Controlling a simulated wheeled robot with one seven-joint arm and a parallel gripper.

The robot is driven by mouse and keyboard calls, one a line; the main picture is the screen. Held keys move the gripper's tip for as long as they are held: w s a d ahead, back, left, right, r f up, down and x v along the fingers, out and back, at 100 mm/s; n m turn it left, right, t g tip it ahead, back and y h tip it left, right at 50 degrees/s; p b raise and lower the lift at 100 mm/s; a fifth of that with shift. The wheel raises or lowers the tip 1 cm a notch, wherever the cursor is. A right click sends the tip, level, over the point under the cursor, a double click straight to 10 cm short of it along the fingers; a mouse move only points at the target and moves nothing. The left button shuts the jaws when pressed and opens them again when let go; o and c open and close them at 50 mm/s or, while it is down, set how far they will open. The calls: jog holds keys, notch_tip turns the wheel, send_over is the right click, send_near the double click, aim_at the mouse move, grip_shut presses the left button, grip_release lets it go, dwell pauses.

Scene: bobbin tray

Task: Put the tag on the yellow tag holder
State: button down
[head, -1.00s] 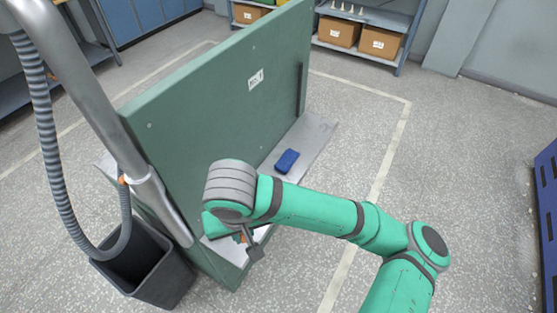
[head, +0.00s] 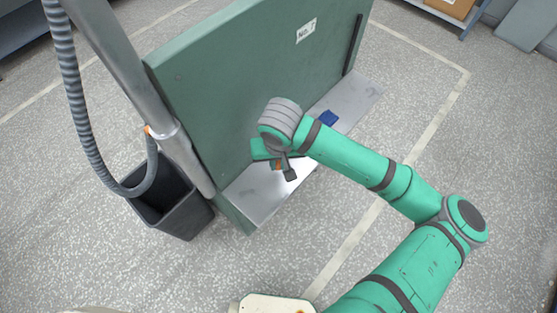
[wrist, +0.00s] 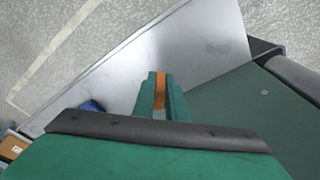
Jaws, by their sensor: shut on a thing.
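My gripper (head: 279,169) is over the grey metal ledge (head: 255,194) at the foot of the green board (head: 250,75). In the wrist view its green fingers (wrist: 160,82) are shut on a small orange piece (wrist: 160,97), which looks like the tag. A bit of orange also shows at the gripper in the head view. The ledge lies below the fingers in the wrist view; I cannot tell the exact gap. I see no yellow tag holder in either current view.
A dark blue block (head: 329,118) lies on the ledge behind my wrist. The board carries a white label (head: 306,31) and a dark vertical strip (head: 353,45). A black bin (head: 168,200), a grey pole (head: 150,110) and a ribbed hose (head: 80,110) stand at left. Floor at right is open.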

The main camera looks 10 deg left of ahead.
aim_at(278, 168)
jog(key=f, duration=0.1)
jog(key=w+f, duration=0.1)
jog(key=f, duration=0.1)
jog(key=shift+w+d, duration=0.2)
jog(key=shift+f, duration=0.4)
jog(key=shift+s+a+f, duration=0.15)
jog(key=shift+s+a, duration=0.1)
jog(key=shift+s, duration=0.05)
jog(key=shift+d+f, duration=0.1)
